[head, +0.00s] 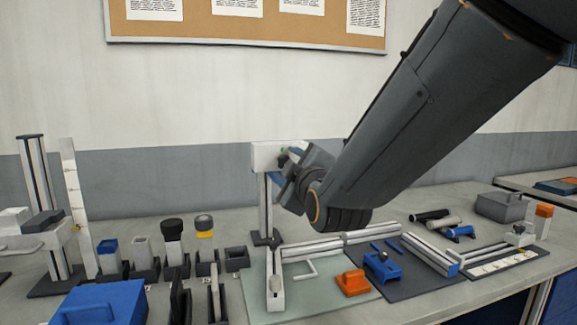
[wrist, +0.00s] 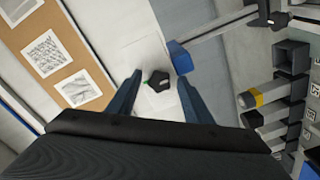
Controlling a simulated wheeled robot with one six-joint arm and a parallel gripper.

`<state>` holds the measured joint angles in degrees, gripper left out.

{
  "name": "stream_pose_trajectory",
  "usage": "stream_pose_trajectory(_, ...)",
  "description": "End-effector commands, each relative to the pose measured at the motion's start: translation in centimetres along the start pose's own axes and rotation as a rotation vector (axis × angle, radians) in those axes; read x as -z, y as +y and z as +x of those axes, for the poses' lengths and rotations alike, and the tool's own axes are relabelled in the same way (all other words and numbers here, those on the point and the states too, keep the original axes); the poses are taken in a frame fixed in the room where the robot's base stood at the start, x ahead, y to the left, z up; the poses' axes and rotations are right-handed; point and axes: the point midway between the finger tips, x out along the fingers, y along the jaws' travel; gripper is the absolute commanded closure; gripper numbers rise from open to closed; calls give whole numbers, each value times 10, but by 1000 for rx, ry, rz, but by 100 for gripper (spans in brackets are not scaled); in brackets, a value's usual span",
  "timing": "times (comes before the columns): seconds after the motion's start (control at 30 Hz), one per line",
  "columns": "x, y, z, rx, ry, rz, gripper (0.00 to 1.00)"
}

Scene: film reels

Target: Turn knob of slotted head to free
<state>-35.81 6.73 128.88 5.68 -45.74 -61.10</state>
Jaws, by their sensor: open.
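A black, faceted knob (wrist: 158,82) with a small green mark beside it shows between my fingertips in the wrist view. It sits in front of a pale panel, apparently part of the slotted head. My gripper (wrist: 159,78) is open, with one finger on each side of the knob; I cannot tell whether either touches it. In the head view my gripper (head: 296,166) is at the white head (head: 267,154) on top of an upright post. My wrist hides most of the knob side there. A blue part (wrist: 180,57) lies close to the right finger.
A pale green mat (head: 318,297) with an orange block (head: 352,283) lies below. Several dark holders stand left of the post, near a blue box (head: 100,304). A dark mat with rails and a blue fixture (head: 382,266) is to the right.

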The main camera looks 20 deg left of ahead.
Motion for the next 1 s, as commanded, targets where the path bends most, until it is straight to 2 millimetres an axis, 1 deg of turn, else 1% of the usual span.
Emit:
stream_pose_trajectory(0.17, 0, 0, -3, -1, 0, 0, 54)
stream_pose_trajectory(0.27, 0, 0, -12, -1, 1, 1, 54)
stream_pose_trajectory(0.5, 0, 0, -48, -1, 2, 0, 54)
stream_pose_trajectory(0.7, 0, 0, -70, -1, 1, 0, 54)
stream_pose_trajectory(0.83, 0, 0, -77, 0, 0, 0, 54)
stream_pose_trajectory(1.0, 0, 0, -78, 0, 0, 0, 54)
